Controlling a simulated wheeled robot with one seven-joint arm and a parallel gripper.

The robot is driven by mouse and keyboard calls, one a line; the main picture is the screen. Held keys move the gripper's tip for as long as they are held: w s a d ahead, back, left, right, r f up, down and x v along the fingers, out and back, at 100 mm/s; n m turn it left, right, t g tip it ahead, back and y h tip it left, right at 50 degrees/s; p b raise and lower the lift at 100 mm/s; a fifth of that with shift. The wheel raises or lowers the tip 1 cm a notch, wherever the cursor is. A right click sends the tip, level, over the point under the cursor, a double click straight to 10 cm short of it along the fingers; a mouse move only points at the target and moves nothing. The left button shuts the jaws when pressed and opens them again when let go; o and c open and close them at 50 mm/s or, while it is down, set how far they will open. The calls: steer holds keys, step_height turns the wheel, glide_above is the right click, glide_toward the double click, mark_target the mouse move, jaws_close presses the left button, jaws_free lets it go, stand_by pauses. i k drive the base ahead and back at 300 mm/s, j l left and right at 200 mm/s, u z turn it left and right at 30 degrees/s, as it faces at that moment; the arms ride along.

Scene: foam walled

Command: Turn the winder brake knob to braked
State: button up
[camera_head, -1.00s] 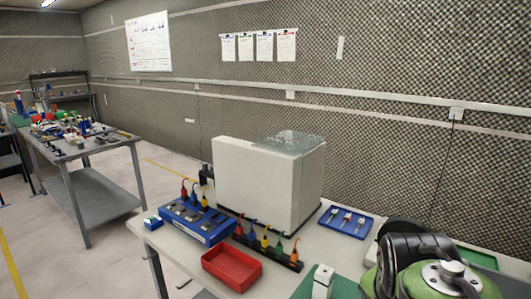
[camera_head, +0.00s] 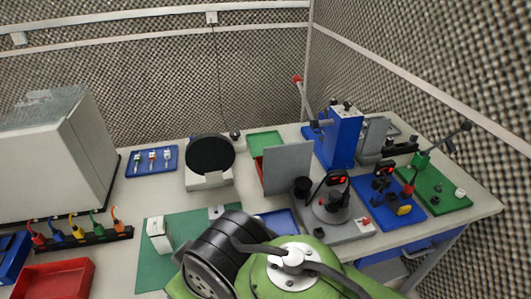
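A grey machine with a round drum and a red-lit display (camera_head: 337,179) stands on the bench right of centre; it looks like the winder. A small red-and-white knob (camera_head: 365,222) sits at the front right corner of its grey base (camera_head: 340,232). I take this for the brake knob, but it is too small to read its setting. My green and black arm fills the bottom middle, left of and nearer than this machine. My gripper is not in view.
A blue-based device with a second red display (camera_head: 386,168) stands just right of the grey machine. Behind are a tall blue press (camera_head: 339,138) and an upright grey panel (camera_head: 288,168). A green-based lever tool (camera_head: 433,186) is at far right. A green mat (camera_head: 157,262) lies left.

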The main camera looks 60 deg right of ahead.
mark_target(366, 220)
steer(key=k+z, duration=0.1)
steer(key=z, duration=2.3)
